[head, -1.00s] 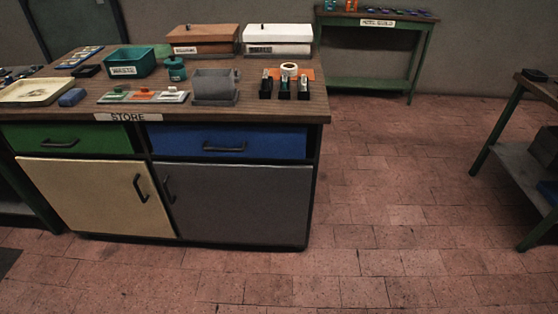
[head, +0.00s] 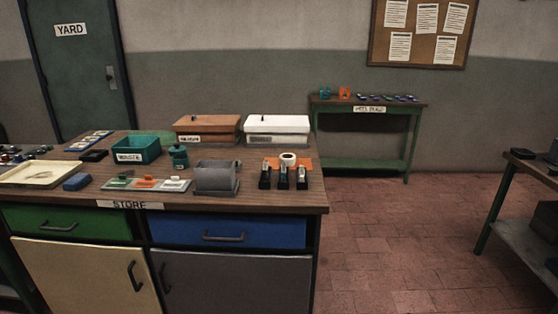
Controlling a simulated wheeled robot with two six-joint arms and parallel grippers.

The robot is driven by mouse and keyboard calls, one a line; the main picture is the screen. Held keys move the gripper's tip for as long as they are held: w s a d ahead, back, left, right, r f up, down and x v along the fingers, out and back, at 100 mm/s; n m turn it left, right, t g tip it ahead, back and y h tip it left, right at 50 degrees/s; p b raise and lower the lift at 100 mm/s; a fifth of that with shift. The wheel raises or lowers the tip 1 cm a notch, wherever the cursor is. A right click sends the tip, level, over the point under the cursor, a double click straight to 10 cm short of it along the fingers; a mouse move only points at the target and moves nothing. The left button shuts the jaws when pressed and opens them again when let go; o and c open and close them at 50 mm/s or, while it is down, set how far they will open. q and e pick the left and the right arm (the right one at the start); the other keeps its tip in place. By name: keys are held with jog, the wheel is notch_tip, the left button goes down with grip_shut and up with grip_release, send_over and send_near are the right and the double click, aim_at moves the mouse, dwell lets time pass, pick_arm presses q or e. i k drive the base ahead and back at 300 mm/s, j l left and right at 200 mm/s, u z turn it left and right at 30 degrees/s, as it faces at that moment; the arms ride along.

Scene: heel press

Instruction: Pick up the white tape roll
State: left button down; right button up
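The white tape roll (head: 288,159) sits at the right side of the store table's top (head: 95,192), on or just in front of a flat orange piece (head: 303,163). Its dark centre hole shows. Several small black stands with pale-topped items (head: 283,177) are right in front of it and hide its lower part. Neither of my grippers shows in the head view.
A grey open box (head: 216,178) stands left of the roll, with a white lidded box (head: 277,130) behind it. A teal bin (head: 136,148) and cream tray (head: 45,174) are further left. Brick floor is clear to the right, before a green-legged table (head: 367,103).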

aim_at(288, 160)
jog(key=u, duration=1.3)
jog(key=i+l, duration=0.1)
jog(key=l, duration=0.5)
jog(key=i+l+u, duration=0.1)
jog(key=l, duration=0.45)
